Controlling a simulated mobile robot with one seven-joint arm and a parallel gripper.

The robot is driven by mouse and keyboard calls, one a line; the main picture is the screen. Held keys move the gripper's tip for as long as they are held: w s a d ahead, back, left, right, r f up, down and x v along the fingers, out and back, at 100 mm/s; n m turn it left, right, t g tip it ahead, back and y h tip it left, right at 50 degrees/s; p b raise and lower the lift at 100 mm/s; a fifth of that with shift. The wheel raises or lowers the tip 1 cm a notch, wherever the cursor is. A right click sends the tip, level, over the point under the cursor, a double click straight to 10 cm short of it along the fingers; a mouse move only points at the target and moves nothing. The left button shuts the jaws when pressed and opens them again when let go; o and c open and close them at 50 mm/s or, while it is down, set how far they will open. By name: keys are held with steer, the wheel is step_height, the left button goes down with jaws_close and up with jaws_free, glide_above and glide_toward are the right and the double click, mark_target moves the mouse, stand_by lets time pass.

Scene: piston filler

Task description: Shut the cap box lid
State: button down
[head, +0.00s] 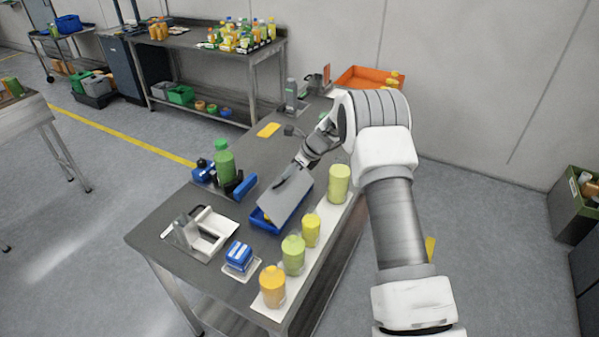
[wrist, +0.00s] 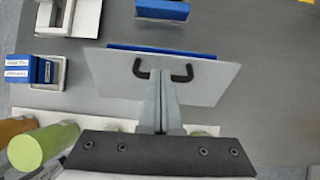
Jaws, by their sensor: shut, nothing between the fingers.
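The cap box (head: 264,222) is a blue box on the grey bench, with a flat grey lid (head: 289,196) above it. The lid looks tilted and partly open, with blue showing along its lower edges. In the wrist view the lid (wrist: 215,84) fills the middle, with a dark handle (wrist: 182,76) of two bent ends and a strip of the blue box (wrist: 165,50) beyond it. My gripper (head: 293,172) is at the lid's upper side. Its fingers (wrist: 160,75) are together and empty, over the lid between the handle ends; contact is unclear.
Yellow and green bottles (head: 293,254) line the bench's near right edge. A blue block on a small tray (head: 240,262) and a white-framed fixture (head: 200,234) stand left of the box. A green bottle (head: 224,160) stands behind. The bench beyond the box has some free room.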

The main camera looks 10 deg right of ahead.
steer(key=w+a+f+h, duration=0.1)
steer(key=w+a+f, duration=0.1)
steer(key=w+a, duration=0.1)
steer(key=shift+a+f+g+b, duration=0.3)
steer(key=shift+a+f+g, duration=0.1)
steer(key=shift+a, duration=0.45)
steer(key=shift+w+r, duration=0.1)
stand_by(0.7)
